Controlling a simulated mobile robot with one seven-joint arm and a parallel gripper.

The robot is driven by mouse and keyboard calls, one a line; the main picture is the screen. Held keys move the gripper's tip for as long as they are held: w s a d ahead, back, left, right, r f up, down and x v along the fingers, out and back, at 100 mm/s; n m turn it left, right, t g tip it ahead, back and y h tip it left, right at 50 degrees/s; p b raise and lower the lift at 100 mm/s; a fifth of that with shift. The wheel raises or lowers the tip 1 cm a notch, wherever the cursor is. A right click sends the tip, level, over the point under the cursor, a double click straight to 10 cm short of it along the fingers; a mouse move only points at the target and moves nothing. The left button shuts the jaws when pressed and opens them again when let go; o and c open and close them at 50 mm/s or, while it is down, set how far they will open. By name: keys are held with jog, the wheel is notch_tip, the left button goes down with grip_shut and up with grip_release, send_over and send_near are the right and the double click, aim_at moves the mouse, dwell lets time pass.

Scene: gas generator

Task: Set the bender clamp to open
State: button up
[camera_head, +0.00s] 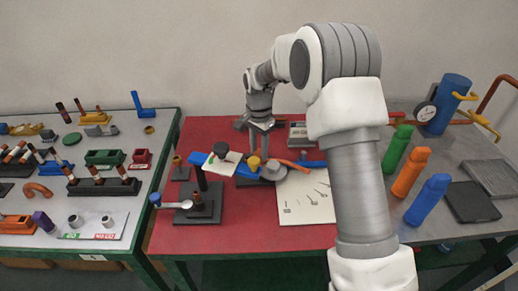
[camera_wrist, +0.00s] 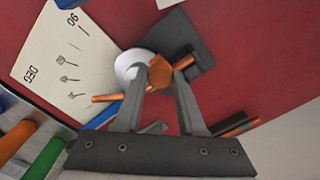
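The bender stands on the red table, with a round grey disc (camera_head: 272,171), a blue bar (camera_head: 312,164) and an orange rod (camera_head: 293,165). The disc (camera_wrist: 132,66) and rod (camera_wrist: 107,98) also show in the wrist view. An orange block (camera_wrist: 160,72), which looks like the clamp, sits beside the disc over a dark base plate (camera_wrist: 183,42). My gripper (camera_wrist: 162,78) points down at the block, its two fingertips apart on either side of it. I cannot tell whether they touch it. In the head view my gripper (camera_head: 260,152) is over the bender and partly hides it.
A white sheet (camera_head: 306,198) marked with angles lies right of the bender. A dark stand (camera_head: 199,204) with a blue-ended lever is at the left. Green, orange and blue bottles (camera_head: 411,172) stand on the right table.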

grip_shut()
dwell(1.0)
